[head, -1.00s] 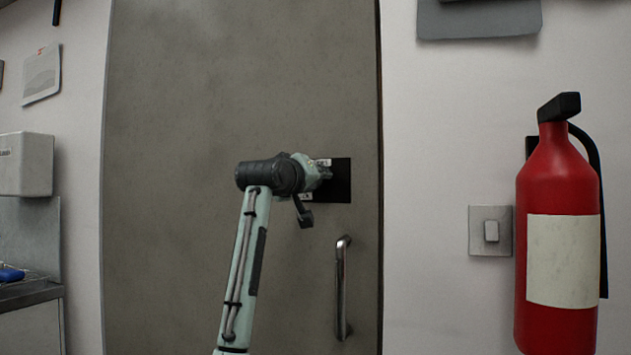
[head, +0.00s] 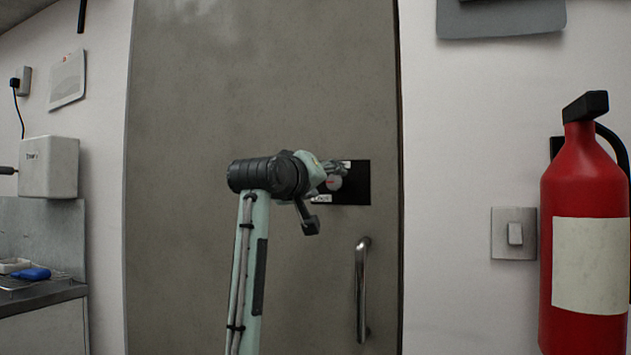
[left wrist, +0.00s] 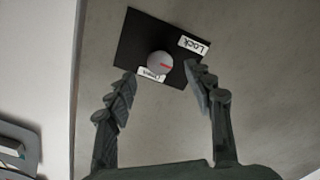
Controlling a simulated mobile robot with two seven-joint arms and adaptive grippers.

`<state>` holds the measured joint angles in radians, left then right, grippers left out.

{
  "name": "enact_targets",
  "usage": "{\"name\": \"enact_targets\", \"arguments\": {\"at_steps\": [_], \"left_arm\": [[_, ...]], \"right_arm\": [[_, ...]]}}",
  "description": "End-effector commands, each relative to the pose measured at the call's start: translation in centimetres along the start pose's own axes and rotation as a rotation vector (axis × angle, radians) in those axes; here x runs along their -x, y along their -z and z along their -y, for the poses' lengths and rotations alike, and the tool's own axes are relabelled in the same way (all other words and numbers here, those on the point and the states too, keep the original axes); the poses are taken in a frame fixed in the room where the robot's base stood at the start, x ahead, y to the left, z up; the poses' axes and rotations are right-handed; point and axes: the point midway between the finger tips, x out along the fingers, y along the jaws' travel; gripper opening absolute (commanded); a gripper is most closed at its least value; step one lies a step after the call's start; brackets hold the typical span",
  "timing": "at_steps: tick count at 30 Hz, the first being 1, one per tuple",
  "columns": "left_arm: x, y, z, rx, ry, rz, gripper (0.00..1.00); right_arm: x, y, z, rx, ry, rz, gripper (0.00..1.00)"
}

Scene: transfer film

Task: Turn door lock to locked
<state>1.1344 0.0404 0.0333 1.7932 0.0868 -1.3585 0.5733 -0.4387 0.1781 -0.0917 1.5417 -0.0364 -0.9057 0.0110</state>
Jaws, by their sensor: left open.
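The door lock is a black plate (head: 358,183) on the grey door (head: 230,90), with a round grey knob (head: 334,183) that is partly hidden by my left gripper (head: 333,170) in the head view. In the left wrist view the knob (left wrist: 159,64) carries a red mark and sits between a "Lock" label (left wrist: 193,45) and a second white label (left wrist: 151,75). My left gripper (left wrist: 163,88) is open, with its fingers spread either side below the knob. I see no contact with the knob. My right gripper is not in view.
A metal door handle (head: 361,290) is below the lock. A light switch (head: 514,233) and a red fire extinguisher (head: 580,200) are on the right. A white wall box (head: 49,167) and a counter (head: 45,297) stand on the left.

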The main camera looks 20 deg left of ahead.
Motion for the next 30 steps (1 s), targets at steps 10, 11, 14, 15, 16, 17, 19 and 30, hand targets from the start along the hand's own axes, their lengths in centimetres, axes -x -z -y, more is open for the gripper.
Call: {"name": "enact_targets", "arguments": {"at_steps": [10, 11, 14, 15, 16, 17, 19, 30], "left_arm": [[5.0, 0.0, 0.0, 0.000, 0.000, 0.000, 0.53], [5.2, 0.0, 0.0, 0.000, 0.000, 0.000, 0.53], [5.4, 0.0, 0.0, 0.000, 0.001, 0.001, 0.53], [5.4, 0.0, 0.0, 0.000, 0.001, 0.001, 0.53], [5.4, 0.0, 0.0, 0.000, 0.001, 0.001, 0.53], [5.4, 0.0, 0.0, 0.000, 0.001, 0.001, 0.53], [5.4, 0.0, 0.0, 0.000, 0.001, 0.001, 0.53], [4.1, -2.2, 1.7, -0.017, 0.029, 0.033, 0.53]], "right_arm": [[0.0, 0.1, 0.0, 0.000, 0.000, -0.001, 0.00], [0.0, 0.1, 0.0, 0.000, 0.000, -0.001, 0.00], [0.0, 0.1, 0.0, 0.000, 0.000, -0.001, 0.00], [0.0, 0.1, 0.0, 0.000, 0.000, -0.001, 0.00], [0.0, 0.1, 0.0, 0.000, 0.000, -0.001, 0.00], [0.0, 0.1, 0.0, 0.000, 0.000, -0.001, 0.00], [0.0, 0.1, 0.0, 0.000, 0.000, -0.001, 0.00], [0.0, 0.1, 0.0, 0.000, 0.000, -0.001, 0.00]]}}
